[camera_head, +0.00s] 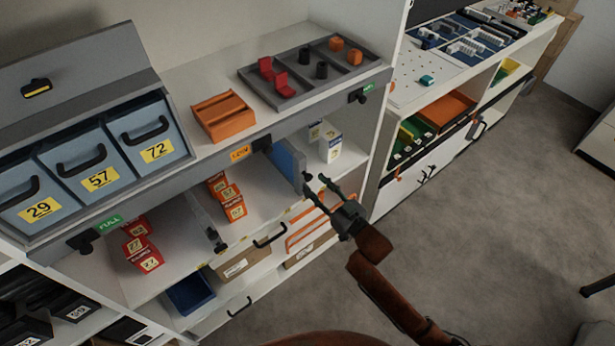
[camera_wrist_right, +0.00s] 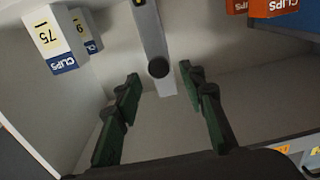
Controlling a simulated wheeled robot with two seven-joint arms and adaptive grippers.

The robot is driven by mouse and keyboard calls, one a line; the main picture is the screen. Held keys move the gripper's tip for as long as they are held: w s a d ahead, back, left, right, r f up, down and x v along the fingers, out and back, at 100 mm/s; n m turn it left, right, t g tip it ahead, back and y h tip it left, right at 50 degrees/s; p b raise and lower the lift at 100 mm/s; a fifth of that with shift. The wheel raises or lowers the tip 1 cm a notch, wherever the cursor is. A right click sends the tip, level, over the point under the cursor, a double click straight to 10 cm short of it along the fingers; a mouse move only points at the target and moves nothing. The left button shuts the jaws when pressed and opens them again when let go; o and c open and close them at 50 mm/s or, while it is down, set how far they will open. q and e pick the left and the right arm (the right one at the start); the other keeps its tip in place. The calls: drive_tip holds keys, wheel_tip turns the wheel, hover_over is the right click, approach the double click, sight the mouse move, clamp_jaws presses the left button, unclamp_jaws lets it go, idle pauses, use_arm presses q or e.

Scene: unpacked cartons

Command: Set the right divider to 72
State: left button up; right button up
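The right divider (camera_head: 300,168) is an upright panel in the open shelf compartment, with a dark round knob (camera_head: 307,177) on its front end. A blue face shows along its left side. In the right wrist view the divider (camera_wrist_right: 148,30) is grey, and its knob (camera_wrist_right: 158,67) lies in the gap between my fingertips. My right gripper (camera_head: 316,188) is open and empty in front of the knob; neither finger visibly touches it. The left divider (camera_head: 200,217) stands further left. No divider number is readable. A blue bin (camera_head: 150,136) above is labelled 72. My left gripper is out of view.
White boxes (camera_head: 331,146) stand right of the divider; one reads 75 in the wrist view (camera_wrist_right: 53,40). Orange boxes (camera_head: 232,205) stand to its left, red boxes (camera_head: 142,250) further left. A grey tray (camera_head: 318,62) sits on top. The grey floor (camera_head: 490,230) at right is clear.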

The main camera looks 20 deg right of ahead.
sight(310, 178)
drive_tip(key=b+x, duration=0.1)
drive_tip(key=x, duration=0.4)
drive_tip(key=shift+f, duration=0.1)
clamp_jaws()
idle(0.3)
drive_tip(key=shift+d, duration=0.1)
